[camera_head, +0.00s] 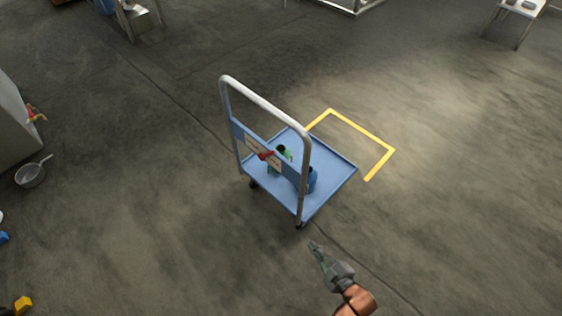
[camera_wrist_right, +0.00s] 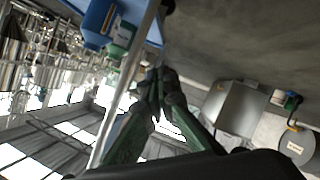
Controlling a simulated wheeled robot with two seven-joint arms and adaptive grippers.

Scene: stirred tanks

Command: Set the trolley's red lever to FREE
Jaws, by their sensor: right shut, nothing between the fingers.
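The blue trolley (camera_head: 335,173) with its grey push handle (camera_head: 262,101) stands in the middle of the head view. The red lever (camera_head: 266,155) sits on a pale label plate on the blue crossbar of the handle; its exact setting is too small to read. My right gripper (camera_head: 315,246) is shut and empty, in front of the trolley's near right corner and apart from the lever. In the right wrist view its closed fingers (camera_wrist_right: 158,75) are beside the handle post (camera_wrist_right: 130,75). The lever does not show there. My left gripper is not in view.
A green container (camera_head: 286,152) and a blue container (camera_head: 311,180) stand on the trolley deck. A yellow floor outline (camera_head: 361,133) lies behind it. A pan (camera_head: 31,175) and a yellow block (camera_head: 23,303) lie at left. The floor around the trolley is clear.

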